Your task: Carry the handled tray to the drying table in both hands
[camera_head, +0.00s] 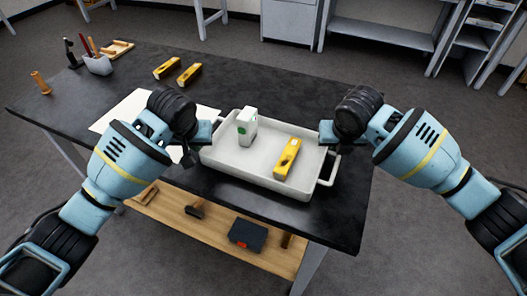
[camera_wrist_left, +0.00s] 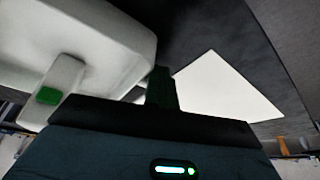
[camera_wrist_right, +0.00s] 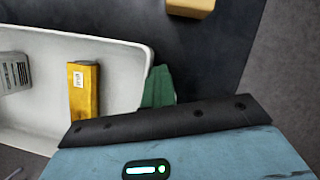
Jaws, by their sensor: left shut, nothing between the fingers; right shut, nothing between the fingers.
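The white handled tray (camera_head: 250,160) sits on the dark table near its front edge. It holds a white box with green marks (camera_head: 246,126) and a yellow block-like tool (camera_head: 288,158). Its right handle (camera_head: 329,172) shows clear; the left handle is hidden behind my left gripper. My left gripper (camera_head: 190,154) is shut and empty at the tray's left end. My right gripper (camera_head: 342,147) is shut and empty by the tray's right end, near the handle. In the wrist views the fingers are close to the tray wall (camera_wrist_left: 138,40); contact cannot be told.
The dark table (camera_head: 345,215) also bears a white sheet (camera_head: 125,112), two yellow blocks (camera_head: 178,70), a grey holder with tools (camera_head: 98,64) and a wooden peg (camera_head: 41,83). A lower wooden shelf (camera_head: 190,227) holds a dark box (camera_head: 248,234). Grey cabinets and shelving (camera_head: 380,38) stand behind.

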